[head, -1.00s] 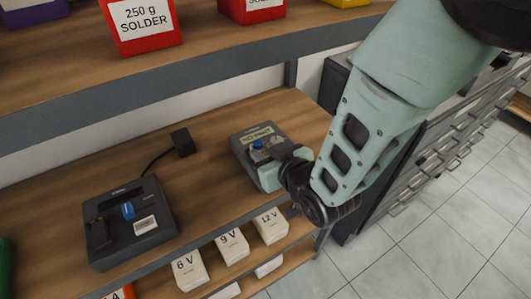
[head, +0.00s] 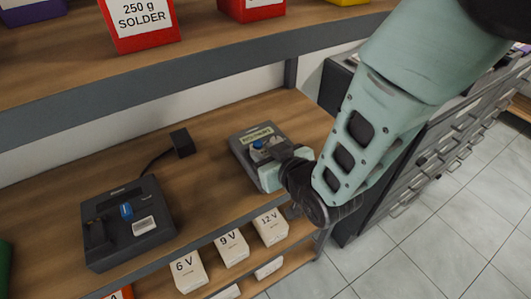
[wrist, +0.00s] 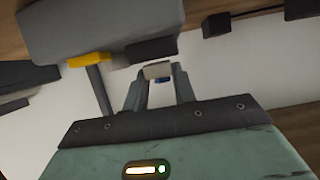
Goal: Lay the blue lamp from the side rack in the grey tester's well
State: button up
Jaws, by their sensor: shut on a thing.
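In the head view a grey tester (head: 246,158) with a pale display, seeming to read "NO PART", stands on the wooden shelf. My gripper (head: 263,153) is at its near right side, over its top. A blue lamp (head: 257,144) shows as a small blue spot by the fingertips. The well is hidden by my gripper, and I cannot tell whether the lamp touches the tester.
A dark grey device (head: 128,235) with a blue part stands at left, its cable running to a black block (head: 182,142). White voltage boxes (head: 232,246) are on the shelf below. A red solder bin (head: 142,22) is on the shelf above. Drawers (head: 425,165) stand at right.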

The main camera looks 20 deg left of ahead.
jog(key=shift+f+b, duration=0.45)
jog(key=shift+b, duration=0.4)
dwell(0.9)
dwell(0.3)
jog(key=o, duration=1)
jog(key=shift+r, duration=0.1)
jog(key=shift+r+p, duration=1.95)
jog(key=shift+r, duration=1.5)
jog(key=s+d+r+g+h, duration=0.2)
jog(key=s+d, duration=0.3)
jog(key=d, duration=0.4)
jog(key=s+d+r+m+g+h+b, duration=0.1)
jog(key=s+d+g+h, duration=0.3)
jog(key=d, duration=0.5)
jog(key=s+d+r+m+g+h, duration=0.1)
jog(key=s+d+r+g+h, duration=0.1)
jog(key=s+d, duration=0.6)
jog(key=shift+s+d+r+g+h, duration=0.1)
jog(key=shift+d+r+g+h, duration=0.1)
jog(key=shift+d+r+h, duration=0.25)
jog(key=shift+d+r+g+h, duration=0.2)
jog(key=shift+d+r+h, duration=0.05)
jog(key=shift+d+h, duration=0.25)
